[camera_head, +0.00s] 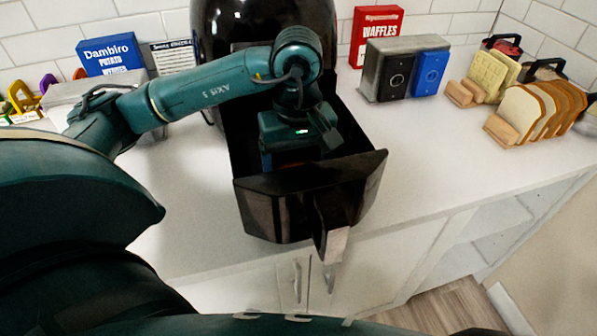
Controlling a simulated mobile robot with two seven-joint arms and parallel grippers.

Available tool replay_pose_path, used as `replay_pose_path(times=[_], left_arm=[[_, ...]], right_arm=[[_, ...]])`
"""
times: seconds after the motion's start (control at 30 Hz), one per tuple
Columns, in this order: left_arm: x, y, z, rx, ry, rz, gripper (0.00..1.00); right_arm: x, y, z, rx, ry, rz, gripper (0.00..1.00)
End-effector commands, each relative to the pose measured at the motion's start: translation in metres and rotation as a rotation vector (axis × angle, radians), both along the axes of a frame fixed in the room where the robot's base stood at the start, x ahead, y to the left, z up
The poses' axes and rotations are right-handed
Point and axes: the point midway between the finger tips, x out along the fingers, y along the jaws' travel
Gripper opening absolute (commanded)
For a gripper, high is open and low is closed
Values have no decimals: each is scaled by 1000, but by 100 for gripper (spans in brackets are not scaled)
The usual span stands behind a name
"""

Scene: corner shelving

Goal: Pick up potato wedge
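My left arm reaches in from the left, and my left gripper (298,140) is over and partly inside the open black drawer (282,205) of the air fryer (262,22). The gripper points down and its fingertips are hidden, so I cannot tell whether it is open, shut or holding anything. No loose potato wedge can be made out; the drawer's inside is mostly covered by the gripper and the front wall. My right gripper is not in view.
A red waffles box (376,30) stands behind a toaster (395,75) with black and blue front panels. Bread slices (545,108) stand in wooden holders at the right. The white counter (440,140) is clear between the drawer and the bread.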

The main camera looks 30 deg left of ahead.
Motion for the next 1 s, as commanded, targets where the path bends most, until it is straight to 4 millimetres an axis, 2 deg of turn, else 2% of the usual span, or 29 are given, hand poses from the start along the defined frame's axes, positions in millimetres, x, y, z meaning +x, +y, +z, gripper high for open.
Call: replay_pose_path(times=[0.2, 0.8, 1.0], left_arm=[[0, 0, -1, -1, -1, 0, 80], [0, 0, -1, -1, -1, 0, 32], [0, 0, -1, -1, -1, 0, 32]], right_arm=[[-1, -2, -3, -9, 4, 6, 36], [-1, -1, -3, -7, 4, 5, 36], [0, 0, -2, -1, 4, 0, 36]])
